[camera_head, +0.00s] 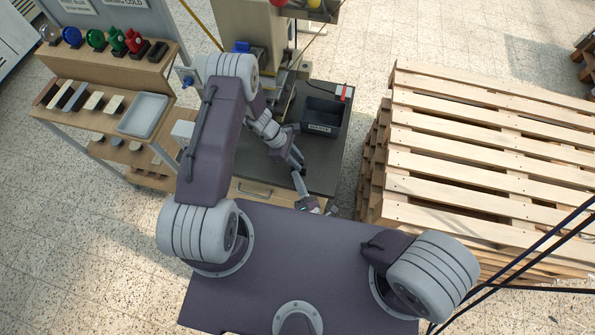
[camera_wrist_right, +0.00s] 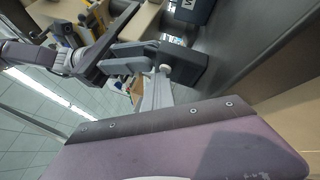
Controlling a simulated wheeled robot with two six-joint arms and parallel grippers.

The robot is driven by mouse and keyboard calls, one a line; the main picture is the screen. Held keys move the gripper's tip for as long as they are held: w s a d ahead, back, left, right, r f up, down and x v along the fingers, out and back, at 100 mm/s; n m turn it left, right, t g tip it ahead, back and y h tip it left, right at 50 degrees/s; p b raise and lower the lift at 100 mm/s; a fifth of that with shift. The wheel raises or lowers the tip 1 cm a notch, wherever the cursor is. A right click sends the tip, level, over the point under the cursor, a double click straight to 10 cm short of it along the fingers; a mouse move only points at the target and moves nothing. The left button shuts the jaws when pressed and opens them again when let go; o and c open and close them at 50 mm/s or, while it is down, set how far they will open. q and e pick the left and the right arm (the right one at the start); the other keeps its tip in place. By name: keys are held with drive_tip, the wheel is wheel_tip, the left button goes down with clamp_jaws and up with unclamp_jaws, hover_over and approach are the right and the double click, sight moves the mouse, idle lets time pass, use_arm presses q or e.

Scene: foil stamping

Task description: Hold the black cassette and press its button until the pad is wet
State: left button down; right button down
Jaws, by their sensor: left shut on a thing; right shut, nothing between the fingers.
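The black cassette (camera_head: 303,169) is small and dark in the head view. It is held above the front part of the dark bench top (camera_head: 330,172). My left gripper (camera_head: 298,157) is shut on it. In the right wrist view the cassette (camera_wrist_right: 187,66) is a dark block between the left gripper's (camera_wrist_right: 138,58) grey fingers. My right gripper (camera_head: 300,184) is shut and empty, its fingers pointing up at the cassette. In the right wrist view its fingertips (camera_wrist_right: 160,78) are close to a pale round knob (camera_wrist_right: 165,69) at the cassette; contact cannot be told. The pad's wetness cannot be seen.
A black bin (camera_head: 323,117) with a label stands at the bench's back right. A wooden rack (camera_head: 95,85) with coloured handled pieces, bars and a grey tray (camera_head: 143,114) is at the left. A machine (camera_head: 250,28) stands behind the bench. Stacked pallets (camera_head: 480,150) fill the right.

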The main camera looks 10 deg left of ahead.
use_arm(q)
drive_tip(key=shift+s, duration=0.1)
use_arm(e)
drive_tip(key=shift+s, duration=1.05)
drive_tip(key=s, duration=0.5)
drive_tip(key=shift+a+r, duration=0.1)
use_arm(q)
drive_tip(key=c, duration=1.1)
unclamp_jaws()
